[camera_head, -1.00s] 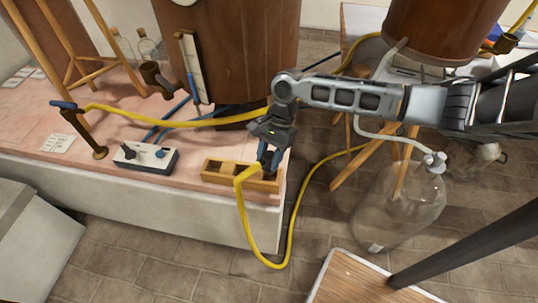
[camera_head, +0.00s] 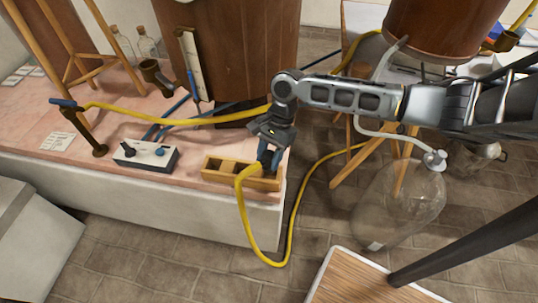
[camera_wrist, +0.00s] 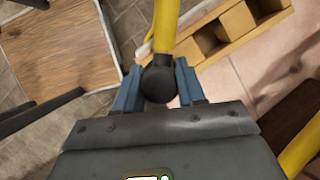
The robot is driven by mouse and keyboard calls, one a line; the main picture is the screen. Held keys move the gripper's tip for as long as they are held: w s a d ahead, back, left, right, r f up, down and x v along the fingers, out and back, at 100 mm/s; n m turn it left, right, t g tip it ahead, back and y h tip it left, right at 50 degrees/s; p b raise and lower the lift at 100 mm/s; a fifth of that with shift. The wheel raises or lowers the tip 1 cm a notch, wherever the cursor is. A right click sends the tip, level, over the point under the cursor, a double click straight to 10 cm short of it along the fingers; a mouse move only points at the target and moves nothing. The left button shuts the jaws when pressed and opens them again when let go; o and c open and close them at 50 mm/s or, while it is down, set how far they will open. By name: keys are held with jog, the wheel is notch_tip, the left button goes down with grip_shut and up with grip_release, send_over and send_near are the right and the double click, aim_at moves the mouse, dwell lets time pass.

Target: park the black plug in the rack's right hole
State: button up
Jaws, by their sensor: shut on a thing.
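My gripper (camera_head: 270,158) is shut on the black plug (camera_wrist: 159,82). In the wrist view the plug sits between the two blue fingers, with the yellow hose (camera_wrist: 166,25) running up from it. In the head view the fingers hide the plug. The wooden rack (camera_head: 222,180) lies at the near right end of the pink counter, its openings facing up. The fingers overlap its right end in the head view. In the wrist view the rack (camera_wrist: 236,22) is up and right of the plug, apart from it. I cannot tell the height between them.
A control box (camera_head: 145,157) with knobs stands left of the rack. The yellow hose hangs in a loop over the counter's front edge. A large glass jar (camera_head: 400,205) stands on the floor at right. A wooden-topped table (camera_head: 355,283) is at the bottom.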

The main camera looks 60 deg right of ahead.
aim_at(269, 164)
jog(key=shift+f, duration=1.4)
dwell(1.8)
jog(key=shift+d+f+p, duration=0.1)
jog(key=shift+f+p, duration=0.55)
jog(key=shift+p, duration=0.2)
dwell(2.6)
jog(key=o, duration=1.2)
jog(key=shift+c, duration=0.2)
jog(key=shift+r, duration=0.15)
